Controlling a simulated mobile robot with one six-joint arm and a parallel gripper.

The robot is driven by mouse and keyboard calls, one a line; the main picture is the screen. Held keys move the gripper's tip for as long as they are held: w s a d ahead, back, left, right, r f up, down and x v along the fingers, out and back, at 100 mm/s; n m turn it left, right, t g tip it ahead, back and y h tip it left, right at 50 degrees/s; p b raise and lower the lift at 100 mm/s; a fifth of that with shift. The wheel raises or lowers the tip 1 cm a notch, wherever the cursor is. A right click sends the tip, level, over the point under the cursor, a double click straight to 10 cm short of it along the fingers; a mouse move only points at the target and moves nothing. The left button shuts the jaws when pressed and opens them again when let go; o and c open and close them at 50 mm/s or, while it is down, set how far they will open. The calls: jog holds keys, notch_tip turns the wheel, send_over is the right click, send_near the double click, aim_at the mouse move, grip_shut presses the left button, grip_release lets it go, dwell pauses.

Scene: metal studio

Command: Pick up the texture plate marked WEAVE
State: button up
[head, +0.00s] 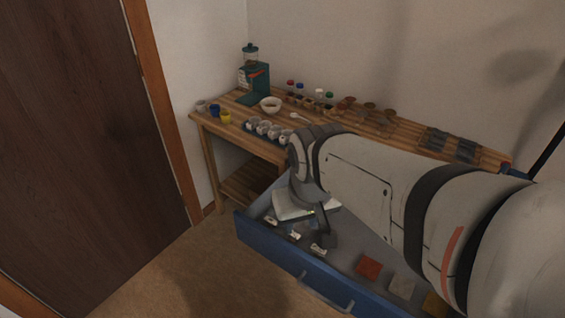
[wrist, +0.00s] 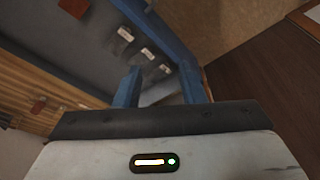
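Flat square plates lie in an open blue drawer (head: 300,268): a red plate (head: 369,267), a grey plate (head: 401,285) and a yellow-orange plate (head: 435,304), partly cut off by my arm. No WEAVE marking is legible, so I cannot tell which plate bears it. The red plate also shows at the top left of the wrist view (wrist: 75,6). My gripper (wrist: 160,86) is over the drawer's left part, left of the plates. Its fingers are apart, with no object clearly held between them. In the head view its dark end (head: 325,236) partly hides the drawer floor.
Small pale pieces (head: 318,249) lie in the drawer near my gripper. A slatted wooden bench (head: 215,124) behind holds a green grinder (head: 255,85), cups, a white bowl (head: 270,104) and bottles. A brown door (head: 90,150) stands left. The floor before the drawer is clear.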

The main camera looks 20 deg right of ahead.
jog(key=shift+o, duration=0.2)
jog(key=shift+s, duration=0.1)
jog(key=shift+o, duration=0.8)
jog(key=shift+d+f, duration=0.1)
jog(key=shift+d, duration=0.05)
jog(key=o, duration=0.6)
jog(key=w+d+f+m+b, duration=0.1)
jog(key=w+f, duration=0.1)
jog(key=w+d+f+m+b, duration=0.1)
jog(key=w+d+f+m, duration=0.1)
jog(key=f, duration=0.1)
jog(key=w+d+f+m+g+b, duration=0.1)
jog(key=w+f+b, duration=0.1)
jog(key=shift+w+d+f+m, duration=0.1)
jog(key=shift+d+f+m, duration=0.1)
jog(key=shift+d+m, duration=0.15)
jog(key=shift+c, duration=0.2)
jog(key=shift+w+d+f+m+g+b, duration=0.25)
jog(key=shift+w+d+f+m+b, duration=0.8)
jog(key=shift+f, duration=2.1)
jog(key=shift+w+d+f+m+g+b, duration=0.35)
jog(key=shift+w+d+f+m, duration=0.75)
jog(key=shift+f, duration=2)
jog(key=shift+w+d+f+m+g+b, duration=0.2)
jog(key=shift+w+d+f+m+b, duration=0.45)
jog(key=shift+d+f, duration=1.7)
